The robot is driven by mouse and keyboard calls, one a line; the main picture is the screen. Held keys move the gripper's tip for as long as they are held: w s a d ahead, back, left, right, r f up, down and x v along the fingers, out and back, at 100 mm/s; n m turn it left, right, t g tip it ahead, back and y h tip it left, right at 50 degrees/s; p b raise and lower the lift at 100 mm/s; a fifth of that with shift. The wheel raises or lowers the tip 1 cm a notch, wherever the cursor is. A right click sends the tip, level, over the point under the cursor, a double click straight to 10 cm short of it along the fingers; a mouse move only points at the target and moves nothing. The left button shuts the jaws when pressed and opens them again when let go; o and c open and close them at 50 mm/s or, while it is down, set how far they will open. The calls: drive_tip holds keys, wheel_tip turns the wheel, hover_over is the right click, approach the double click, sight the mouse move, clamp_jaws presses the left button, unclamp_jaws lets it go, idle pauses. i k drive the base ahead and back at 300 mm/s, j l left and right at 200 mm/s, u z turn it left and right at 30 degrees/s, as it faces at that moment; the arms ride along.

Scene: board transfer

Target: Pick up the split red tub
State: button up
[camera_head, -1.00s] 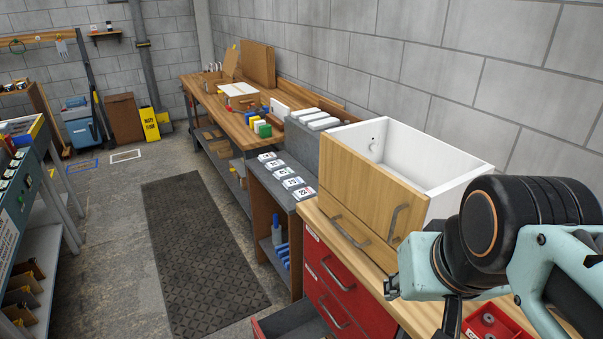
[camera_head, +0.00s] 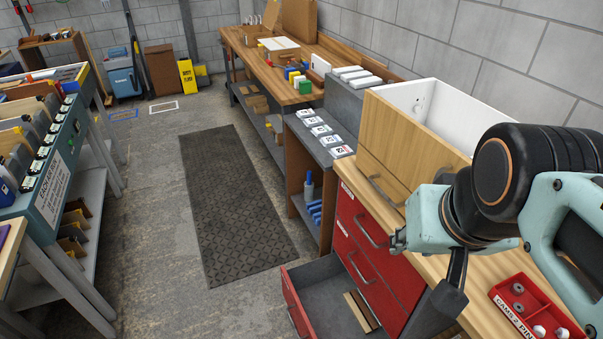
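A red tub (camera_head: 517,318) with a white label on its front lies on the wooden bench top at the bottom right. Grey round parts and pale pieces sit in it. My gripper (camera_head: 449,298) hangs to the left of the tub, over the bench's front edge, pointing down. One dark finger shows clearly. The rest is hidden behind my arm, so its opening does not show. It does not appear to touch the tub.
A wood-fronted white box (camera_head: 408,140) stands behind my arm. Below, a red cabinet (camera_head: 362,232) has an open drawer (camera_head: 322,290) jutting out. A grey shelf unit with white labelled blocks (camera_head: 322,131) adjoins it. A dark mat (camera_head: 233,205) lies on open floor.

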sight(534, 315)
drive_tip(key=j+u, duration=0.45)
drive_tip(key=l+z, duration=0.1)
drive_tip(key=z, duration=2.1)
drive_tip(key=i+l+u, duration=0.15)
drive_tip(key=l+u, duration=0.15)
drive_tip(key=i+l+u, duration=0.1)
drive_tip(key=l+u, duration=0.25)
drive_tip(key=l, duration=0.15)
